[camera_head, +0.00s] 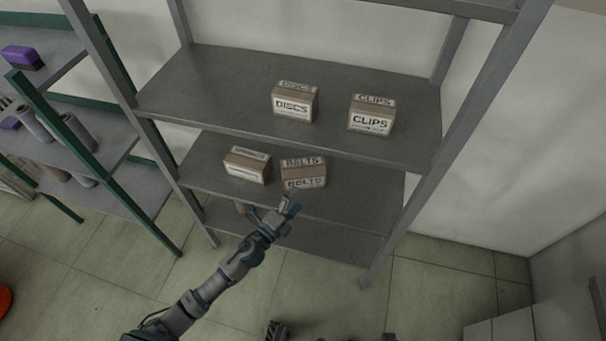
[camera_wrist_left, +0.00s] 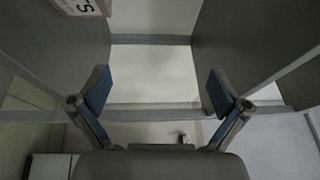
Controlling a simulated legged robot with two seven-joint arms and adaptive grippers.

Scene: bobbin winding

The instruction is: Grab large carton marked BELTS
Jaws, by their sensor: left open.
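The BELTS carton (camera_head: 303,173) is a brown box with pale labels on its top and front. It stands on the middle shelf in the head view. My left gripper (camera_head: 289,205) is just in front of its lower front edge and overlaps it slightly in the picture; I cannot tell whether they touch. In the left wrist view the left gripper (camera_wrist_left: 158,88) is open with nothing between its fingers. A labelled carton corner (camera_wrist_left: 82,8), its lettering cut off, shows at the upper left there, outside the fingers.
A smaller carton (camera_head: 247,164) stands close to the left of the BELTS carton. The DISCS carton (camera_head: 294,101) and CLIPS carton (camera_head: 371,115) stand on the shelf above (camera_head: 220,85). A grey upright (camera_head: 395,225) is to the right. The middle shelf is free right of the BELTS carton.

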